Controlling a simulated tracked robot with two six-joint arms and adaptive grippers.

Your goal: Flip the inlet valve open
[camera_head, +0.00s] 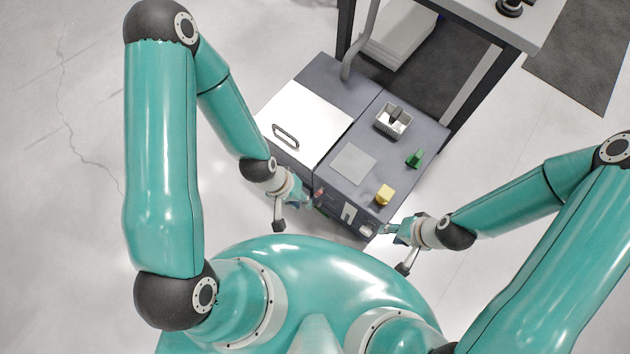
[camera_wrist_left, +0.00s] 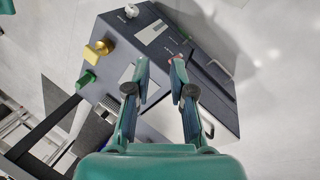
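A dark grey machine (camera_head: 375,90) stands on the floor in front of me. A small red-tipped part (camera_head: 319,192) sits at its near edge; it may be the inlet valve's handle, but its shape is too small to tell. My left gripper (camera_head: 304,200) is close beside this part. In the left wrist view the left gripper (camera_wrist_left: 160,63) is open, with a clear gap between its fingers, and the red part (camera_wrist_left: 169,57) shows near the fingertips. My right gripper (camera_head: 388,230) is at the machine's near right corner; its finger opening is too small to tell.
On the machine's top are a yellow knob (camera_head: 384,194), a green knob (camera_head: 415,158), a metal tray (camera_head: 381,124) and a white lid (camera_head: 309,118) with a black handle. A silver knob (camera_wrist_left: 131,10) shows in the wrist view. A table (camera_head: 530,35) stands behind. Floor left is clear.

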